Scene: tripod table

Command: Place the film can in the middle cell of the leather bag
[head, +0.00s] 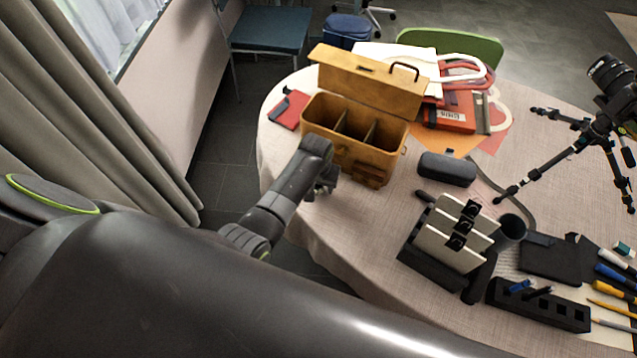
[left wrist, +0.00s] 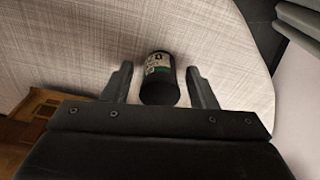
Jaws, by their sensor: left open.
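The film can (left wrist: 159,78) is a small dark cylinder with a pale and green label. In the left wrist view it lies between the two fingers of my left gripper (left wrist: 161,85), with a gap on each side. The gripper is open. In the head view my left gripper (head: 325,184) is low over the table, in front of the leather bag (head: 372,161); the can cannot be made out there. The tan bag has its lid raised, and two dividers part it into three cells that look empty. Its edge shows in the left wrist view (left wrist: 38,104).
A red notebook (head: 289,109) lies left of the bag, and a dark case (head: 447,168) lies right of it. A card holder (head: 452,240) and a tripod (head: 570,150) stand farther right. The table's left edge is close to my gripper.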

